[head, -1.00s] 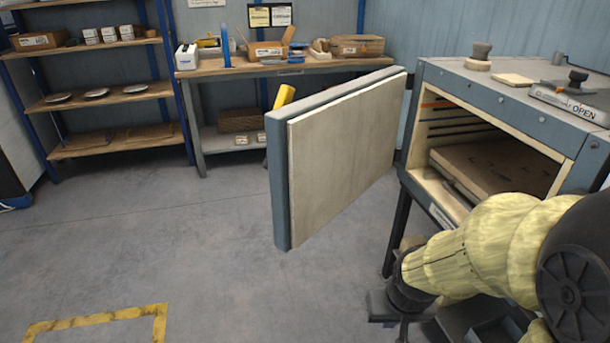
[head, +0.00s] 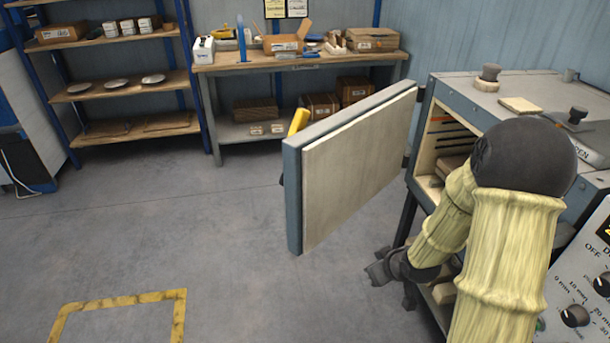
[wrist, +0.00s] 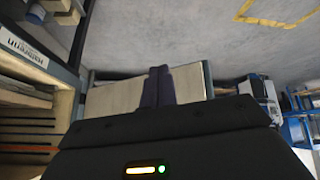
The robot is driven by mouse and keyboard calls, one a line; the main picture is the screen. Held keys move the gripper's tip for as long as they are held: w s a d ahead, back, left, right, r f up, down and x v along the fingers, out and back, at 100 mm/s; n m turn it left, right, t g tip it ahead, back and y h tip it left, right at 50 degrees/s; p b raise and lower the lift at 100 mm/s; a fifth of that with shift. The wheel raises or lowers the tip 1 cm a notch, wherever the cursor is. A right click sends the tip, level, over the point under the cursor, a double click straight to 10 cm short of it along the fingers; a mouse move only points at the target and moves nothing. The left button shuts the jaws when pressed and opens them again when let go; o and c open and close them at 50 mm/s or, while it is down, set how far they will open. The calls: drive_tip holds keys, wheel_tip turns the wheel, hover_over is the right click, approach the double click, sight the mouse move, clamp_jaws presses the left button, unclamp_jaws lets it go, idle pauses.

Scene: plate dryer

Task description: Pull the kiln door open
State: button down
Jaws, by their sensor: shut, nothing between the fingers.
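The kiln door (head: 358,172) is swung wide open, a thick slab with a grey-blue edge and a pale inner face turned to the room. A yellow handle (head: 299,121) shows beyond its far side. The kiln (head: 462,95) stands at the right, its opening partly hidden by my arm. My gripper (head: 378,274) is low, in front of the opening and right of the door, apart from it. In the wrist view, its dark fingers (wrist: 158,86) are together and empty, with the pale door face (wrist: 117,98) behind them.
A workbench (head: 230,62) with boxes stands at the back, and a shelf rack (head: 120,87) at the back left. A control panel (head: 590,285) with knobs is at the lower right. The floor (head: 200,235) left of the door is clear.

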sight(296, 191)
drive_tip(key=w+a+r+n+t+y+p, duration=0.1)
drive_tip(key=a+r+t+y+p, duration=0.1)
drive_tip(key=a+r+y+p, duration=0.2)
drive_tip(key=w+a+r+n+t+y+p, duration=0.1)
drive_tip(key=a+r+n+t+y+p, duration=0.1)
drive_tip(key=r+y+p, duration=0.5)
wheel_tip(296, 191, up, 2)
drive_tip(key=a+t+p, duration=0.1)
drive_tip(key=a+p, duration=0.1)
drive_tip(key=shift+p, duration=0.4)
drive_tip(key=p+x, duration=0.5)
drive_tip(key=x, duration=0.8)
drive_tip(key=shift+a+r, duration=0.1)
drive_tip(key=shift+r, duration=0.05)
drive_tip(key=shift+w+a, duration=0.25)
drive_tip(key=shift+a, duration=0.15)
